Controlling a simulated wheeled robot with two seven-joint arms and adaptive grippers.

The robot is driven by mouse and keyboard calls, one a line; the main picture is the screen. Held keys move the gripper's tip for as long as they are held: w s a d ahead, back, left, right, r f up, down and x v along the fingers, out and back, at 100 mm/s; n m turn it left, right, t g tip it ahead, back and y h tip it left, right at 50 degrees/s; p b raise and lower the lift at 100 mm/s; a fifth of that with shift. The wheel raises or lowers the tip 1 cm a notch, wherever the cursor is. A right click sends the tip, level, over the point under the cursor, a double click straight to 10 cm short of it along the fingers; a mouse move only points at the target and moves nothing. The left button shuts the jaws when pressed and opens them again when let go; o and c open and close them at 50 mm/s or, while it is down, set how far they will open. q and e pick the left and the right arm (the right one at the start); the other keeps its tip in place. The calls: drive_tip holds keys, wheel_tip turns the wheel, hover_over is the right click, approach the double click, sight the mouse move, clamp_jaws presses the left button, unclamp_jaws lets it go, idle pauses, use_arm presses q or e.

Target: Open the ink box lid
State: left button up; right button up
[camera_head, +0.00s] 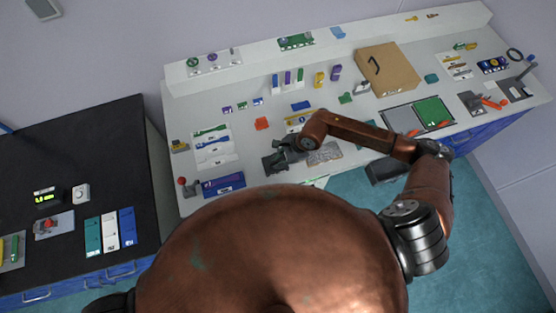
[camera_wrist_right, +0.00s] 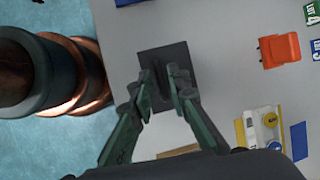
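A dark grey, square box top (camera_wrist_right: 184,56) with a raised ridge across its middle lies on the light worktop in the right wrist view. It looks like the ink box lid, though no label shows. It appears flat and closed. My right gripper (camera_wrist_right: 162,88) is over it, its two green-grey fingers apart on either side of the ridge. Whether they touch the ridge is unclear. My left gripper is out of view.
An orange block (camera_head: 262,124) sits just behind my right gripper. A blue tray (camera_head: 223,184) is to its left, near the front edge. A brown box with a black handle (camera_head: 400,72) stands at the back right. Several small coloured items crowd the bench (camera_head: 340,115).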

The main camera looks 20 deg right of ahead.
clamp_jaws()
idle(0.4)
